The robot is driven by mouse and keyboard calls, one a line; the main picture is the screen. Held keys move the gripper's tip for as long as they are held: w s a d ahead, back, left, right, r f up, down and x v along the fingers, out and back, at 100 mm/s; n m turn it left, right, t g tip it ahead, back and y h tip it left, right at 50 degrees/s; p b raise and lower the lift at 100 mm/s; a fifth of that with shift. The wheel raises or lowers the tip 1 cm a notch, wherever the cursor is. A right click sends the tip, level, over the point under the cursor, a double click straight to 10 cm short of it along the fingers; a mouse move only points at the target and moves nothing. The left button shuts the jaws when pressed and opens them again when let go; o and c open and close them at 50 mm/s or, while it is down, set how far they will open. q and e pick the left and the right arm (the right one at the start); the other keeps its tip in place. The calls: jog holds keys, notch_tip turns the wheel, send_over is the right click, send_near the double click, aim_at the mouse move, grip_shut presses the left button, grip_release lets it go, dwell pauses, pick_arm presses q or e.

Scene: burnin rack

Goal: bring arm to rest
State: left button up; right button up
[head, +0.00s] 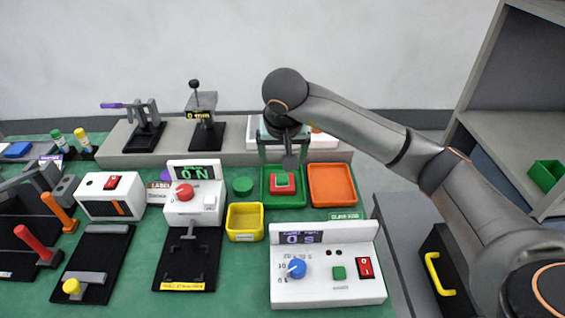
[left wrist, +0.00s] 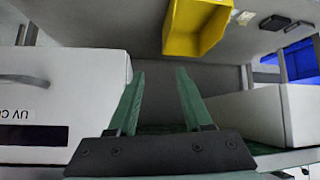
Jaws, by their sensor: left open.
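My right gripper (head: 285,160) comes in from the right in the head view. Its fingers are apart, and it hangs pointing down over a green tray (head: 266,200). My left gripper (left wrist: 160,95) shows only in the left wrist view. Its two green fingers are apart with nothing between them. The left arm is not in the head view.
A white UV-labelled box (left wrist: 75,75) stands left of the left fingers, a yellow bin (left wrist: 197,25) beyond them. Under my right arm are an orange tray (head: 332,185) and a white control box (head: 325,265). A grey shelf (head: 515,130) stands at the right.

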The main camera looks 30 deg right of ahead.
jog(key=shift+s+r, duration=0.1)
jog(key=shift+r, duration=0.2)
